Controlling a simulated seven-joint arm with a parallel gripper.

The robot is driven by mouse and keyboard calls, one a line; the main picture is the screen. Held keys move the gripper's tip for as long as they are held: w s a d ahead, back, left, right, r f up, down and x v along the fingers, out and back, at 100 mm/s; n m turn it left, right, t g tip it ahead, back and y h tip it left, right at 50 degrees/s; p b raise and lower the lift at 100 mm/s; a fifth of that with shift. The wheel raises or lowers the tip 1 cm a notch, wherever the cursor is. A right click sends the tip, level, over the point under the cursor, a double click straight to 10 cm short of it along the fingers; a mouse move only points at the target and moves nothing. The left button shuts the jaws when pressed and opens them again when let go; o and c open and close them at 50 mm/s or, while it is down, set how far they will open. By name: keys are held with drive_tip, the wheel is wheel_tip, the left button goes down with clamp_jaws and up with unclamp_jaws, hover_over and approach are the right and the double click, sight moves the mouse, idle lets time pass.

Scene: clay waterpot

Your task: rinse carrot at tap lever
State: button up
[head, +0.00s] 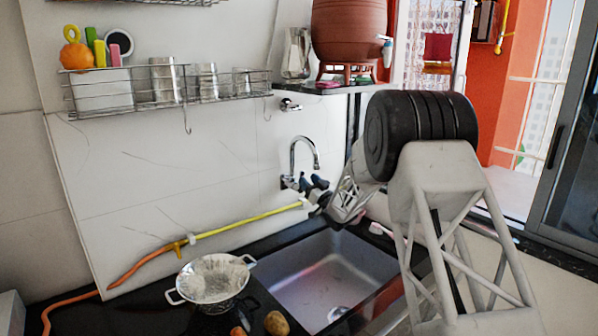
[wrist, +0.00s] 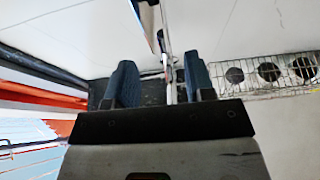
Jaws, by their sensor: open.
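The chrome tap (head: 303,153) with a curved spout stands on the white wall above the steel sink (head: 295,288). My gripper (head: 313,184) is open at the base of the tap, just below the spout. In the wrist view its two blue fingers (wrist: 160,82) stand apart, with a thin metal pipe (wrist: 168,68) showing in the gap. I cannot tell whether the fingers touch the tap, and the lever is not clear behind them. A small reddish-orange thing (head: 237,331), perhaps the carrot, shows at the bottom edge of the head view, mostly cut off.
A steel colander (head: 212,283) and a brown potato-like thing (head: 276,323) stand on the black counter left of the sink. A yellow and orange hose (head: 250,218) runs along the wall. A wire rack (head: 170,98) hangs above. A clay pot (head: 350,35) stands at the back.

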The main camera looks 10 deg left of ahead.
sight(303, 174)
drive_tip(key=shift+x, duration=3.45)
clamp_jaws()
